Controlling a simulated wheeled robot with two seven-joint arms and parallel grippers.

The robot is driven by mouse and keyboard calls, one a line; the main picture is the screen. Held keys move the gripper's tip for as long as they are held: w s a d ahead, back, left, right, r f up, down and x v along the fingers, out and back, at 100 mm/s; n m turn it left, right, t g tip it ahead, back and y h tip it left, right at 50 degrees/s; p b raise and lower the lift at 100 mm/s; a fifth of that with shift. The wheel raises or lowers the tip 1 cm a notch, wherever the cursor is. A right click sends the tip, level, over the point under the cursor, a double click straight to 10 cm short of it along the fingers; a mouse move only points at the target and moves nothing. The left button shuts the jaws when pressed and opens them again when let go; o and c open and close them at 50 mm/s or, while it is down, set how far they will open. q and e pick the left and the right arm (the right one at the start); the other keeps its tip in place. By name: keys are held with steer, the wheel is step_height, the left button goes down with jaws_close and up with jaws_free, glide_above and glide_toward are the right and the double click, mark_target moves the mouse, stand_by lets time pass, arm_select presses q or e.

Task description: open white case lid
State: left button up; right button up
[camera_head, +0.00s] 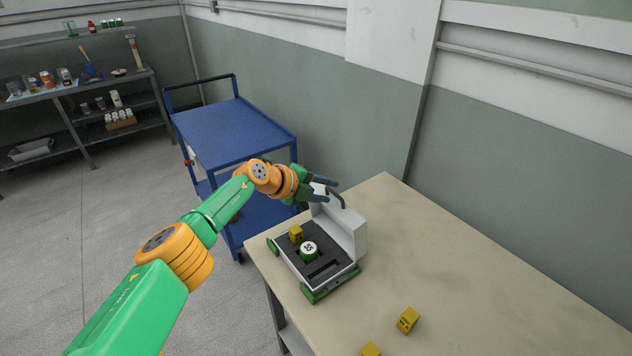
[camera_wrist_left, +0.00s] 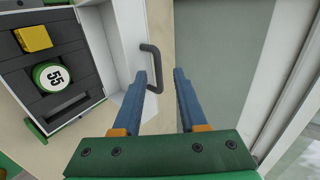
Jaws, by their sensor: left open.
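The white case (camera_head: 288,262) sits near the left corner of the table. Its lid (camera_head: 350,236) stands raised, about upright, at the case's right side; it also shows in the left wrist view (camera_wrist_left: 130,28). A dark bent handle (camera_head: 337,198) is on the lid, also seen in the left wrist view (camera_wrist_left: 157,64). My left gripper (camera_head: 332,191) is open by the top of the lid. In the left wrist view its fingertips (camera_wrist_left: 160,72) are at the handle, which appears between them; I cannot tell whether they touch it. My right gripper is not in view.
Inside the case are a yellow block (camera_head: 296,233) and a round green-and-white piece marked 55 (camera_head: 309,248). Yellow blocks (camera_head: 408,320) lie near the table's front. A blue cart (camera_head: 230,130) stands behind my left arm. The table's (camera_head: 480,270) right side is clear.

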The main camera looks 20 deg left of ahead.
arm_select(q)
steer(key=p+v, duration=0.2)
steer(key=v, duration=0.4)
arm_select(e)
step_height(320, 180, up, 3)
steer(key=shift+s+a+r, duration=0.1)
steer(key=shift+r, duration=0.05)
arm_select(q)
steer(key=shift+s+d, duration=0.1)
